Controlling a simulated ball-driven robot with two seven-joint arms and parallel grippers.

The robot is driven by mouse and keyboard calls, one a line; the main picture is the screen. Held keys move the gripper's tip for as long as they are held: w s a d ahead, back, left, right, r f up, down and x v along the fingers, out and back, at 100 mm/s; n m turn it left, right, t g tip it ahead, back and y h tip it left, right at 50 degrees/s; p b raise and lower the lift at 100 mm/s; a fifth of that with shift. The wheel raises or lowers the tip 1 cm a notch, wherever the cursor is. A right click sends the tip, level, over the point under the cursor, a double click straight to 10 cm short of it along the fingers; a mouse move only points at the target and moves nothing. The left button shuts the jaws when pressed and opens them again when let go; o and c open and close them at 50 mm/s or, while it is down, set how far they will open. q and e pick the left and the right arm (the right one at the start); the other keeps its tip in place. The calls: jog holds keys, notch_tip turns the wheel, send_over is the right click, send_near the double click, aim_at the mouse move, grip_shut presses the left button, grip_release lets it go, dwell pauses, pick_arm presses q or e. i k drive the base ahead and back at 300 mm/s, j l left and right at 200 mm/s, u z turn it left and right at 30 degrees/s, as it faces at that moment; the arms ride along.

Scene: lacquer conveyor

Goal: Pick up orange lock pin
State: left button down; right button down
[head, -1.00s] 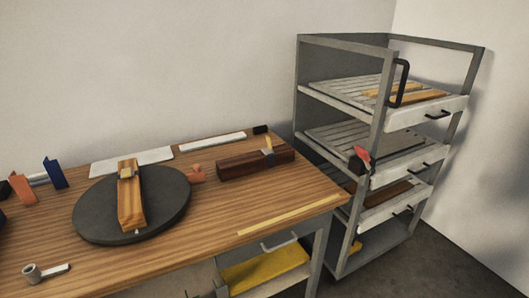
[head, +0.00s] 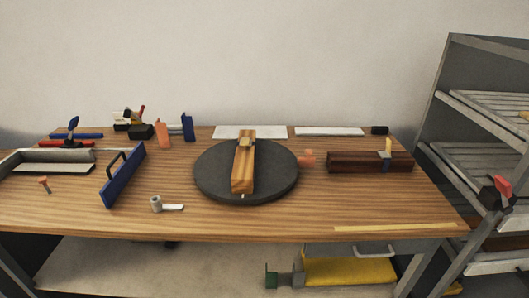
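A small orange pin (head: 43,184) with a wider head and a thin dark shank is at the left of the wooden table (head: 250,222), in front of a grey tray-like fixture (head: 55,169). A second orange piece (head: 307,157), blocky in shape, sits at the right rim of the dark round turntable (head: 210,178). I cannot tell for certain which of the two is the lock pin. A light wooden block (head: 243,172) lies across the turntable. Neither of my grippers shows in the head view.
A blue plate with a handle (head: 125,177) stands beside the small pin. A grey cup-like piece (head: 157,204) lies near the front. A dark brown block (head: 370,162) and a grey rack (head: 440,105) are at the right. The front middle of the table is clear.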

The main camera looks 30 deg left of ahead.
aim_at(42, 180)
jog(key=u, duration=2.4)
jog(key=k+l+z, duration=0.15)
jog(key=l, duration=0.25)
jog(key=k+l+z, duration=0.1)
jog(key=l, duration=0.25)
jog(key=k+l+z, duration=0.15)
jog(key=l, duration=0.25)
jog(key=l+z, duration=0.1)
jog(key=l, duration=0.3)
jog(key=z, duration=0.3)
jog(key=j+z, duration=0.4)
jog(key=j, duration=0.2)
jog(key=j+z, duration=0.45)
jog(key=j, duration=0.2)
jog(key=i, duration=0.05)
